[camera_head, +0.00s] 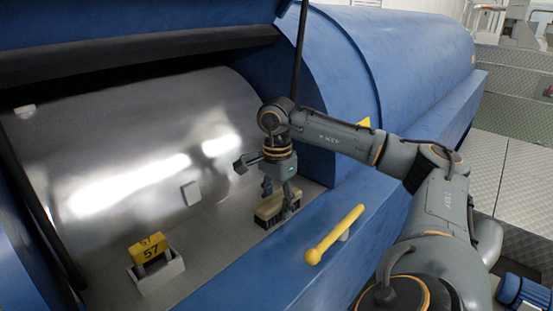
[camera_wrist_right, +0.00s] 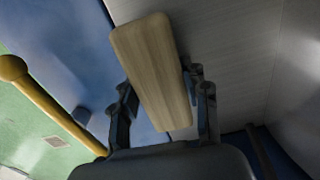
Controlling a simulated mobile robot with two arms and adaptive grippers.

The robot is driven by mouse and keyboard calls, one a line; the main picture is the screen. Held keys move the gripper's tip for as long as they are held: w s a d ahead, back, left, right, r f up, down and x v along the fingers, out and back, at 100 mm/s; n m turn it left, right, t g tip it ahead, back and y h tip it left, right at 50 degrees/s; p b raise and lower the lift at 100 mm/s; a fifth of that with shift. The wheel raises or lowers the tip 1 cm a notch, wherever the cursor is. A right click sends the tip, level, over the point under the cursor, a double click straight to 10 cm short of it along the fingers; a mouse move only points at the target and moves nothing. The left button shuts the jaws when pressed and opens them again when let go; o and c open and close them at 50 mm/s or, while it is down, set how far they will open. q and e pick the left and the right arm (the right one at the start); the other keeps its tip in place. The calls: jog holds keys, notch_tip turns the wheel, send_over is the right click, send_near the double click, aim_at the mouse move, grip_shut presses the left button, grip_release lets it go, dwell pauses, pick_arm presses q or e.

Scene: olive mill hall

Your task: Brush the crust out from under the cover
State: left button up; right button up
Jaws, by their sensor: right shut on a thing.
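My right gripper (camera_head: 280,192) reaches in over the blue front edge and is shut on a brush (camera_head: 267,212). The brush has a pale wooden back and bristles facing down, at the floor of the trough; I cannot tell whether they touch it. In the right wrist view the wooden back of the brush (camera_wrist_right: 152,65) lies between the two fingers of the gripper (camera_wrist_right: 165,98). The blue cover (camera_head: 335,70) stands open over a shiny metal drum (camera_head: 130,150). I cannot make out the crust. My left gripper is out of view.
A yellow marker numbered 57 (camera_head: 150,250) stands in a grey holder (camera_head: 160,273) on the pale trough floor (camera_head: 205,255). A small pale square (camera_head: 191,193) shows against the drum. A yellow handle (camera_head: 335,235) sticks up from the blue front edge (camera_head: 315,265), right of the brush.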

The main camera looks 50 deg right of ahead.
jog(key=shift+r+p, duration=2.25)
jog(key=shift+r, duration=0.65)
notch_tip(320, 180, up, 3)
jog(key=p, duration=0.2)
jog(key=shift+p, duration=0.4)
jog(key=shift+f, duration=0.1)
